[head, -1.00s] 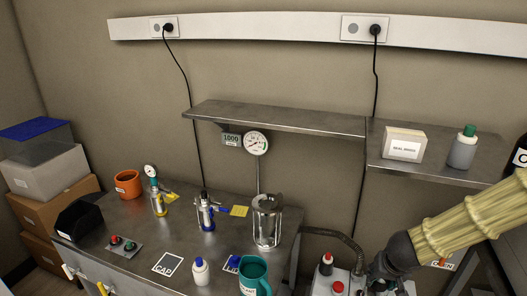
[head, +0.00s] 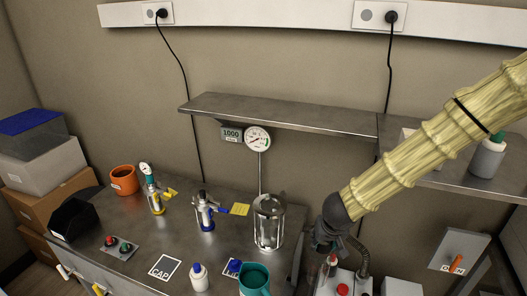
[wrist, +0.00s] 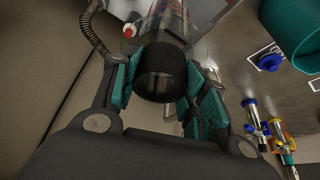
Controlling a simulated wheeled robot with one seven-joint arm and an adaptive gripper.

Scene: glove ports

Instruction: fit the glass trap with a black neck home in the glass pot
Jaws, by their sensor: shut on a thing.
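The glass trap shows in the wrist view with its black neck (wrist: 160,75) between my jaws and its clear body stretching away from me. My gripper (wrist: 158,88) is shut on the neck, one teal pad on each side. In the head view my gripper (head: 326,243) is at the right, above the white box with a red button, and the trap (head: 332,264) shows only in part below it. The glass pot (head: 268,222), a clear cylinder in a steel frame, stands upright on the bench to the left of my gripper, apart from it.
A gauge (head: 257,139) rises behind the pot. A steel shelf (head: 280,115) hangs above. A ribbed hose (wrist: 94,28) runs near my gripper.

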